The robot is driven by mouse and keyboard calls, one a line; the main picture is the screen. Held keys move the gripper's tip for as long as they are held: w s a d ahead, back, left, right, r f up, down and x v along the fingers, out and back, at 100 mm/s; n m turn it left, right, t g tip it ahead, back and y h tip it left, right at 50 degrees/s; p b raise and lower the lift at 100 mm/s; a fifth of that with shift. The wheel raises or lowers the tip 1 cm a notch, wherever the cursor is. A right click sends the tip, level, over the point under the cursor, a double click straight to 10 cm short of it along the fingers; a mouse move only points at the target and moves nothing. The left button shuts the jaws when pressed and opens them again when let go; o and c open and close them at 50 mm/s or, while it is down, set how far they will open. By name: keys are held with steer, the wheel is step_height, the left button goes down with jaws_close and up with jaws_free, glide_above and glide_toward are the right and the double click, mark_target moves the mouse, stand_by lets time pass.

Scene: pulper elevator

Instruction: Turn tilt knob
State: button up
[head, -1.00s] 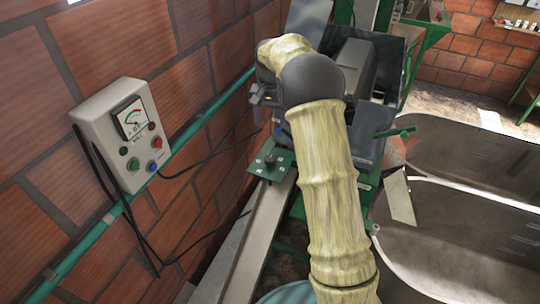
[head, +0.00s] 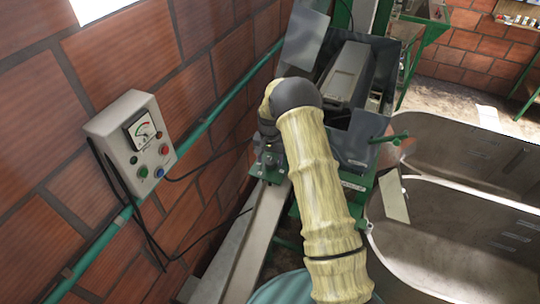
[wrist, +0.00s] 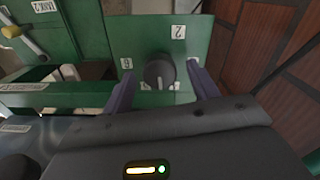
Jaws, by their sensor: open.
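The tilt knob (wrist: 159,71) is a round dark knob on a green panel (wrist: 185,32) with small white number labels. In the wrist view it sits between the two fingers of my gripper (wrist: 160,84). The fingers are spread, one on each side of the knob, with a gap showing on both sides. In the head view the green panel (head: 268,168) shows only in part at the end of a grey beam. My arm covers the knob and most of my gripper there.
A grey control box (head: 131,143) with a dial and coloured buttons hangs on the brick wall at left, with black cables below. Large metal tanks (head: 460,235) fill the right side.

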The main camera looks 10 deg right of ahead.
steer(key=shift+f, duration=0.3)
steer(key=c, duration=1)
